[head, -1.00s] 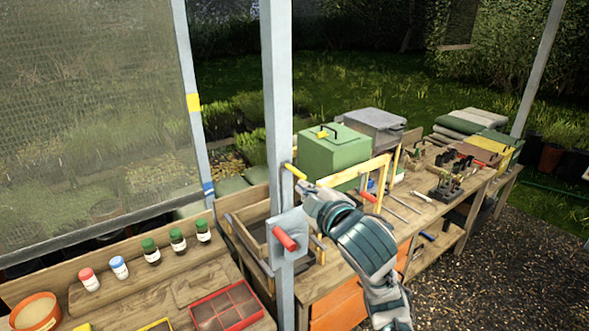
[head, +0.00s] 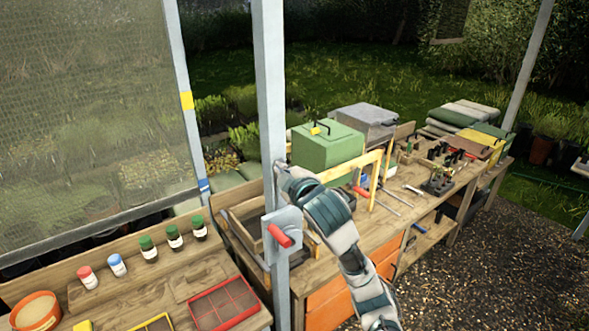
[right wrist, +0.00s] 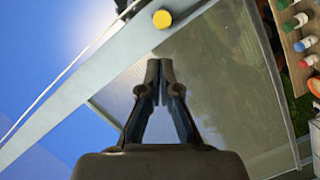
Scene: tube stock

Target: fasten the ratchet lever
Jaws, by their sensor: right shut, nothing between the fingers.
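A grey post (head: 271,100) stands upright in the head view. A grey plate (head: 291,221) on it carries a red handle (head: 279,235). In the right wrist view a yellow round grip end (right wrist: 162,19) shows against the grey post, just beyond my fingertips. Which of the two grips is the ratchet lever I cannot tell for sure. My right gripper (head: 280,168) is at the post, above the red handle, and hides the yellow grip in the head view. In the right wrist view the right gripper (right wrist: 159,68) is shut and empty, apart from the yellow grip. My left gripper is out of view.
A mesh panel (head: 90,120) stands left of the post. Several small bottles (head: 147,247) and a red divided tray (head: 230,300) are on the front bench. Behind the post, a workbench holds a green box (head: 325,150), a wooden frame (head: 375,175) and tools.

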